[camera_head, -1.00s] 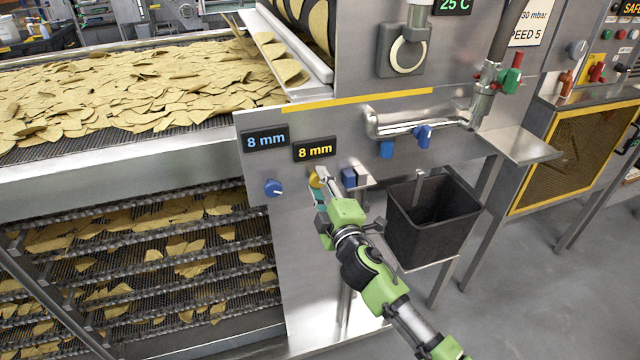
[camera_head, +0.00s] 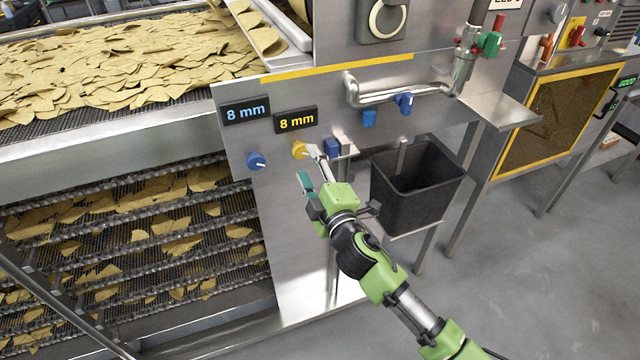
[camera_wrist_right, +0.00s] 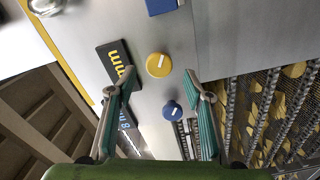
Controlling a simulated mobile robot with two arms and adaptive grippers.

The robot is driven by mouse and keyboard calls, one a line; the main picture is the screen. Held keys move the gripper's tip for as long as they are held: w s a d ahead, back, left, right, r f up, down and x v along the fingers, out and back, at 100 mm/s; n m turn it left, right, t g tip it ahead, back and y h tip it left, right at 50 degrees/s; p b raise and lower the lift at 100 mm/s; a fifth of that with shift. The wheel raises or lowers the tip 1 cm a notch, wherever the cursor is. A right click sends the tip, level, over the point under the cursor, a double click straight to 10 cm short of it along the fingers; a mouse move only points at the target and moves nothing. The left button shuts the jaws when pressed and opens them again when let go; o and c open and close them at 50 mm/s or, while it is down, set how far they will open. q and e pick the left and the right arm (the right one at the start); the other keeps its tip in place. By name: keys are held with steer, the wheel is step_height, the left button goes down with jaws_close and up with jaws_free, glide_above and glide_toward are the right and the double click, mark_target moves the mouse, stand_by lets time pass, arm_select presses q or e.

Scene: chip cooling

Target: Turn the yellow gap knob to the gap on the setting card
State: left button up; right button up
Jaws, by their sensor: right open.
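The round yellow gap knob (camera_head: 299,150) is on the steel panel below a black display (camera_head: 296,119) reading "8 mm" in yellow. In the right wrist view the yellow knob (camera_wrist_right: 158,65) has a white pointer line and lies between the fingertips in the picture. My right gripper (camera_head: 311,168) is open and empty in front of the panel, just below and right of the knob, apparently apart from it. A white card (camera_head: 506,4) at the top right is cut off and its text is unreadable now. My left gripper is not in view.
A blue knob (camera_head: 256,160) sits left of the yellow one, below a display (camera_head: 245,110) reading "8 mm" in blue. A blue block (camera_head: 332,148) is close on the right. A black bin (camera_head: 415,190) stands further right.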

steer(key=v, duration=0.7)
steer(key=shift+s, duration=0.2)
stand_by(0.4)
